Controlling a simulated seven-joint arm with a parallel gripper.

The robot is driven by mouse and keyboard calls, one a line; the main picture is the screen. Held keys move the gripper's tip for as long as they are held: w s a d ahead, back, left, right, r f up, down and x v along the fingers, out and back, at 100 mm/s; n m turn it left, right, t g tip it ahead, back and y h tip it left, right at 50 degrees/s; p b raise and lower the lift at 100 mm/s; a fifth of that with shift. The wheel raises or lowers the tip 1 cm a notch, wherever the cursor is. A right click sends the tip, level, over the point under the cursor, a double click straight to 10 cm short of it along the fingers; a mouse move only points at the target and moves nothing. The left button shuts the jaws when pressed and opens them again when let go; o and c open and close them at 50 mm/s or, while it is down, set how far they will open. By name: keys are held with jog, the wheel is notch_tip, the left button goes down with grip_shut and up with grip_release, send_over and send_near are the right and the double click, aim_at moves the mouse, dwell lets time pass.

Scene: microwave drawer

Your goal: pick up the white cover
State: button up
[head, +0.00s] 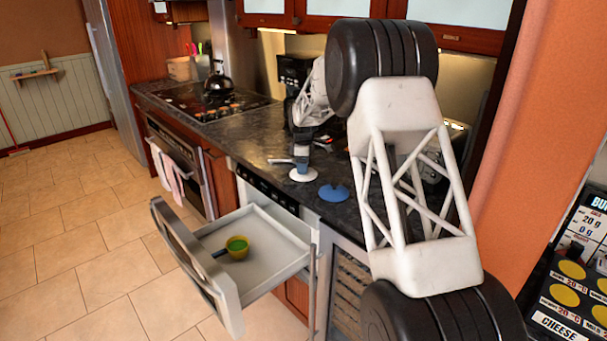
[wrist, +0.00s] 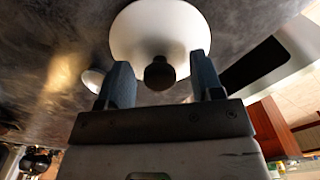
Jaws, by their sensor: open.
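The white cover (head: 297,177) lies on the dark countertop near its front edge, below my gripper (head: 302,168). In the wrist view, the white cover (wrist: 150,28) is a round disc with a dark knob (wrist: 159,73). My gripper's two blue-grey fingers (wrist: 160,62) are apart, one on each side of the knob, with gaps visible between knob and fingers. My gripper is open and holds nothing. In the head view, my gripper hides the knob.
A blue cover (head: 334,193) lies just right of the white one. A kettle (head: 218,83) stands on the stove (head: 200,101). A dark appliance (head: 293,72) stands behind my gripper.

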dwell(0.5)
jog(key=c, duration=1)
jog(key=shift+r, duration=0.1)
jog(key=shift+r, duration=4.9)
jog(key=shift+d, duration=0.15)
